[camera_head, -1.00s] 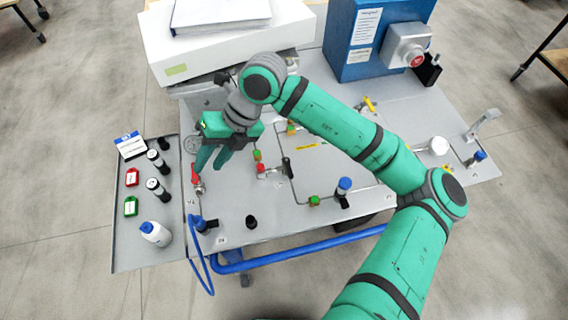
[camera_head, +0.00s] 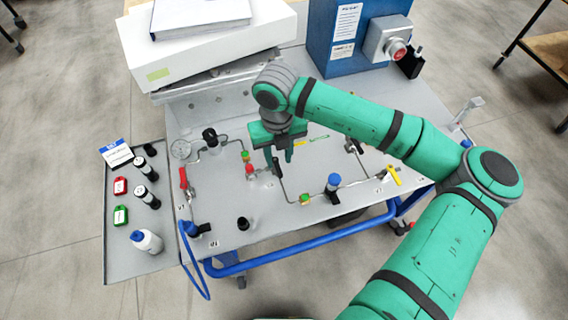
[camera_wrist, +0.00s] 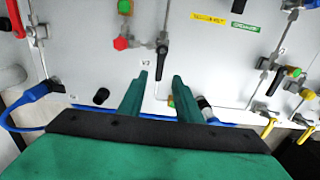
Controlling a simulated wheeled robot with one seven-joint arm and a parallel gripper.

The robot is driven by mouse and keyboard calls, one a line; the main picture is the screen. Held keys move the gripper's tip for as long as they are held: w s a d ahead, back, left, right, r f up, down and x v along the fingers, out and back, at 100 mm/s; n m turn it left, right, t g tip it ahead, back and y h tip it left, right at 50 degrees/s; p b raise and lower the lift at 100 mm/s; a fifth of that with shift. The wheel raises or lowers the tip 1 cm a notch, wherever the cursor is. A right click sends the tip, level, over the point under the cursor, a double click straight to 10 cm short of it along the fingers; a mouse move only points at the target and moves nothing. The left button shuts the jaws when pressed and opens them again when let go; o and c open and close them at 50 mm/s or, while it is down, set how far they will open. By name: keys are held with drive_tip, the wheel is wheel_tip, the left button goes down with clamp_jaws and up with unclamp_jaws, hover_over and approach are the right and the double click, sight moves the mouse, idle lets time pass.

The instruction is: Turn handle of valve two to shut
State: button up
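A valve with a black handle (camera_wrist: 162,48) stands beside a label that appears to read V2 (camera_wrist: 146,63) in the wrist view. The handle points down the picture, toward the space between my fingertips. In the head view the same black handle (camera_head: 277,168) shows just below my gripper (camera_head: 279,158). My gripper also shows in the wrist view (camera_wrist: 160,78), with its two green fingers apart and nothing held between them. Whether the fingers are level with the handle or above it, I cannot tell.
A red fitting (camera_head: 250,170) sits left of the handle, and a green fitting (camera_head: 304,198) and blue-capped part (camera_head: 333,182) sit below right. A red-handled valve (camera_head: 184,180) is at the panel's left. Yellow-handled valve (camera_head: 392,175) is at right.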

sight(279, 170)
drive_tip(key=shift+f, duration=2.35)
